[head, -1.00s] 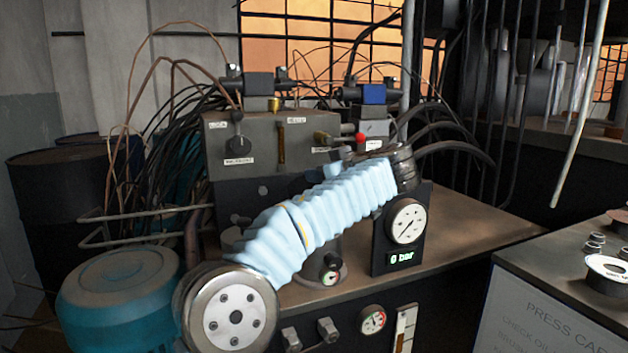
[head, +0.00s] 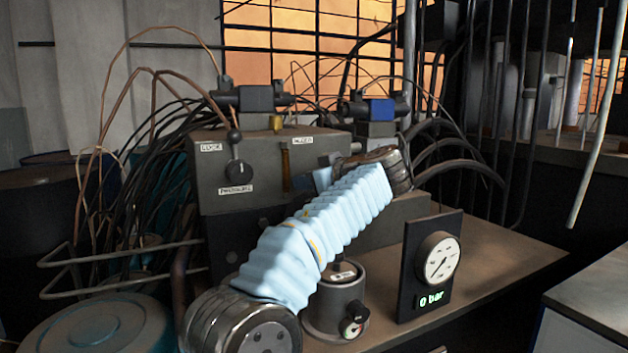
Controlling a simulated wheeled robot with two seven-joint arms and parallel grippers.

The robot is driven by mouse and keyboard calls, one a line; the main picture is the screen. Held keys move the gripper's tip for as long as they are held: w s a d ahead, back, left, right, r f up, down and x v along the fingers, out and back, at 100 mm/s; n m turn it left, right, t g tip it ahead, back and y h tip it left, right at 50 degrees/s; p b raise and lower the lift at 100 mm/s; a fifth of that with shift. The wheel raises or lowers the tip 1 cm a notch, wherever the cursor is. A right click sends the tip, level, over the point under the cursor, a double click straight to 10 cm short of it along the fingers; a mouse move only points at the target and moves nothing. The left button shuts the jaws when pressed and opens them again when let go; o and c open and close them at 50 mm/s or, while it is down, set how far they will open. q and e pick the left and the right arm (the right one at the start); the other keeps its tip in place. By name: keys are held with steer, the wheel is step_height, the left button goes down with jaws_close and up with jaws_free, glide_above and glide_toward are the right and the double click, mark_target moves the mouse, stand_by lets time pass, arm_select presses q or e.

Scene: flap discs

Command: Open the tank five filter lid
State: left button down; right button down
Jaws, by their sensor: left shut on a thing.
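A grey round filter housing (head: 335,312) stands upright on the bench front, with a small dial on its side. Its dark lid (head: 343,272) carries a small white label and is partly covered by my arm. I cannot read the label or tell whether the lid is raised. My left arm (head: 345,222), in a pale blue ribbed sleeve, crosses from bottom left to its dark wrist joint behind. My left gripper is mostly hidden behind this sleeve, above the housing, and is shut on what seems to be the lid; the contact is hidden. My right gripper is out of view.
A gauge panel (head: 430,268) reading 0 bar stands right of the housing. A grey valve block (head: 215,165) with a knob and many hoses stands behind. The bench top (head: 500,250) is clear at right. A blue drum (head: 95,325) is at lower left.

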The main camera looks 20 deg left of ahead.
arm_select(q)
steer(key=shift+w+a+f, duration=0.3)
steer(key=shift+w+a, duration=0.2)
steer(key=c, duration=0.8)
jaws_free()
steer(key=b+v, duration=0.1)
steer(key=v, duration=1.2)
steer(key=shift+s+d, duration=0.2)
steer(key=shift+d, duration=0.15)
